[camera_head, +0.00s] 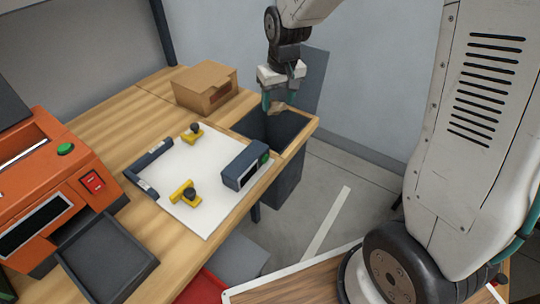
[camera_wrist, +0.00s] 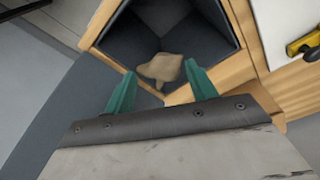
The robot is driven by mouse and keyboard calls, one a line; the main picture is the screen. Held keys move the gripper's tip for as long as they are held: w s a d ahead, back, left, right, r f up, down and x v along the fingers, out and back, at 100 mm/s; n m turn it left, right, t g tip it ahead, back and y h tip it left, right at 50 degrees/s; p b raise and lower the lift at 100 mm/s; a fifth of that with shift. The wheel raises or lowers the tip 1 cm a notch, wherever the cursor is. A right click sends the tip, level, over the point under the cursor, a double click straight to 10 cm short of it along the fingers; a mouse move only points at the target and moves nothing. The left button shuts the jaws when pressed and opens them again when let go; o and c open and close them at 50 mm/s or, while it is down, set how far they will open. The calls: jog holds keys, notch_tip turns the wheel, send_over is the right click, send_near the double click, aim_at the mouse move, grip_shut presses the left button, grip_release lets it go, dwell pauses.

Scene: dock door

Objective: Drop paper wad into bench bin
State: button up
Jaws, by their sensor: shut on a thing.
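The paper wad (camera_wrist: 160,68) is a crumpled tan lump between the green fingertips of my gripper (camera_wrist: 157,78) in the wrist view. My gripper (camera_head: 279,98) is shut on it. The wad also shows in the head view (camera_head: 278,107), just below the fingers. The bench bin (camera_head: 250,124) is a dark grey box set into the right end of the wooden bench. The wad is held over the bin's opening; its exact height above the rim is hard to tell. In the wrist view the dark inner walls of the bin (camera_wrist: 205,42) surround the wad.
A cardboard box (camera_head: 205,88) stands left of the bin. A white board (camera_head: 185,165) with yellow clamps (camera_head: 184,193) and a dark block (camera_head: 240,170) lies in front. An orange machine (camera_head: 50,190) and a dark tray (camera_head: 108,262) are at the left.

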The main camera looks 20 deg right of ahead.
aim_at(278, 112)
jog(key=shift+f, duration=2.25)
jog(key=o, duration=1)
jog(key=r, duration=0.2)
jog(key=s+r, duration=0.1)
jog(key=r, duration=0.4)
jog(key=shift+s+r, duration=0.15)
jog(key=shift+r, duration=0.25)
